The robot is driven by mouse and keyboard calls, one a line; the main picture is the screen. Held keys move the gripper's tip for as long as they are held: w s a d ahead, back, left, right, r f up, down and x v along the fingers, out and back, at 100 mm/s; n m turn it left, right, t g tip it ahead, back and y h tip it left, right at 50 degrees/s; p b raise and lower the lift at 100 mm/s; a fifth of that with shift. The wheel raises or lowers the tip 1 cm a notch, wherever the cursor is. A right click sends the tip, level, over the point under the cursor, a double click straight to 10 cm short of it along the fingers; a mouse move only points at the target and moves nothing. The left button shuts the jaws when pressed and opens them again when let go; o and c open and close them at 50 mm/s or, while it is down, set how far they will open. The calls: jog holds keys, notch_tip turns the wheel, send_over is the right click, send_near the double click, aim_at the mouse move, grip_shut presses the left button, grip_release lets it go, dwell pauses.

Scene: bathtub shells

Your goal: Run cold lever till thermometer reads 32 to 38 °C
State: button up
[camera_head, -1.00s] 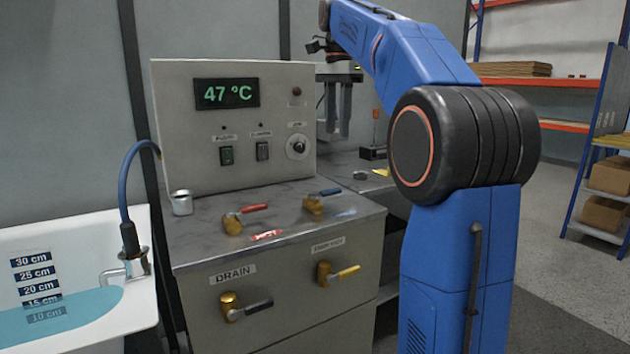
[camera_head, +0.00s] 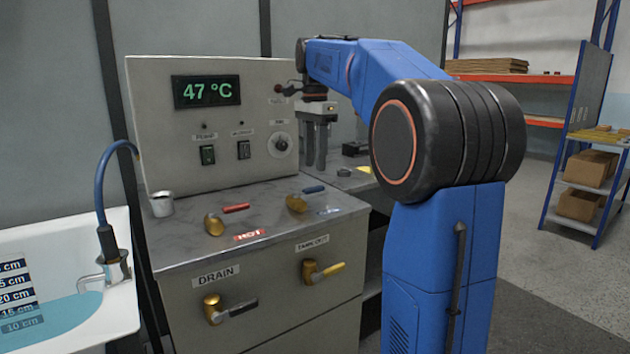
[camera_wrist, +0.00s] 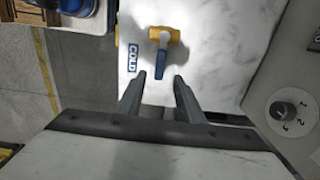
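The thermometer display (camera_head: 207,92) on the grey panel reads 47 °C. The cold lever (camera_head: 312,189), a blue handle on a brass valve, stands at the right of the counter. In the wrist view the blue handle (camera_wrist: 160,66) points toward my gripper, beside a blue COLD label (camera_wrist: 133,58). My gripper (camera_head: 315,166) hangs pointing down, behind and above the cold valve in the head view. Its two fingers are apart and empty; in the wrist view the handle's end lies just beyond the gap between the fingertips (camera_wrist: 160,77). Whether they touch is not clear.
The hot lever (camera_head: 236,208), with a red handle, is left of the cold one. A metal cup (camera_head: 162,204) stands by the panel. A black-handled DRAIN valve (camera_head: 213,308) and a yellow-handled valve (camera_head: 325,271) are on the front. The tub (camera_head: 125,300) holds water at left.

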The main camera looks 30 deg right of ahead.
aim_at(315, 187)
notch_tip(315, 187, down, 6)
jog(key=shift+f, duration=0.25)
jog(key=shift+c, duration=0.3)
grip_shut()
